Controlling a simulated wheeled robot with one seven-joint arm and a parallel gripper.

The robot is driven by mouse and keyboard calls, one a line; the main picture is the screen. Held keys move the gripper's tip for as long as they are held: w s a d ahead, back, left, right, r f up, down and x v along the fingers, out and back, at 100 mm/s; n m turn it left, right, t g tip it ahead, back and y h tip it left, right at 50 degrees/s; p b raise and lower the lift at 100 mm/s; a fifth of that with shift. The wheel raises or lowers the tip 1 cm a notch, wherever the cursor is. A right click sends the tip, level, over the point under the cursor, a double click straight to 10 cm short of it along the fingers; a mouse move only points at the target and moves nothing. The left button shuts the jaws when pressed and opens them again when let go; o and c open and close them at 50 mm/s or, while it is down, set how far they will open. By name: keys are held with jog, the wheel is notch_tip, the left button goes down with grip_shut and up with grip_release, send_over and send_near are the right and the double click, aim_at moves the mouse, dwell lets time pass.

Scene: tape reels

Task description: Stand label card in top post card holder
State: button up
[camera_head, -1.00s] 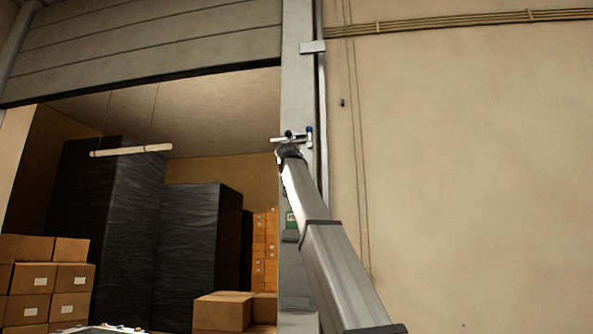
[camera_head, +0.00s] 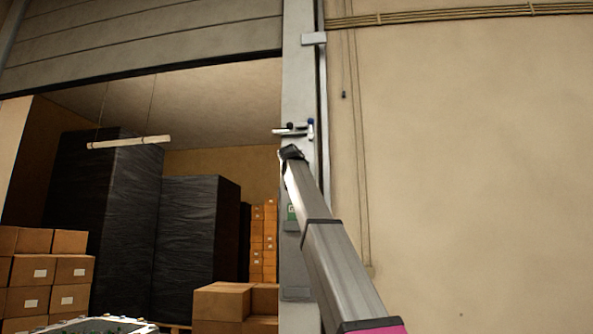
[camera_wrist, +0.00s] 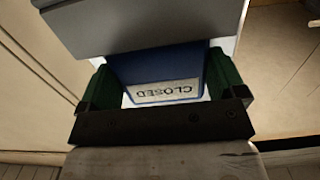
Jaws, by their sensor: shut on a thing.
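My gripper (camera_wrist: 162,85) has green finger pads and is shut on the label card (camera_wrist: 165,91). The card is blue with a white strip reading CLOSED, upside down in the wrist view. White edges show beside the blue part. In the head view my gripper (camera_head: 295,130) is small, in front of the grey post (camera_head: 300,85). A grey bracket (camera_head: 313,39), which looks like the top card holder, juts from the post above my gripper. A gap separates them in the head view. A grey slab (camera_wrist: 150,22) covers the card's far part in the wrist view; I cannot tell whether they touch.
A lower grey piece (camera_head: 292,237) is on the post beneath a small green sign (camera_head: 291,212). Cartons (camera_head: 50,270) and black-wrapped stacks (camera_head: 195,230) stand left, under a hanging lamp (camera_head: 130,142).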

jog(key=o, duration=0.6)
jog(key=v, duration=1)
jog(key=shift+s, duration=0.4)
jog(key=shift+s, duration=0.1)
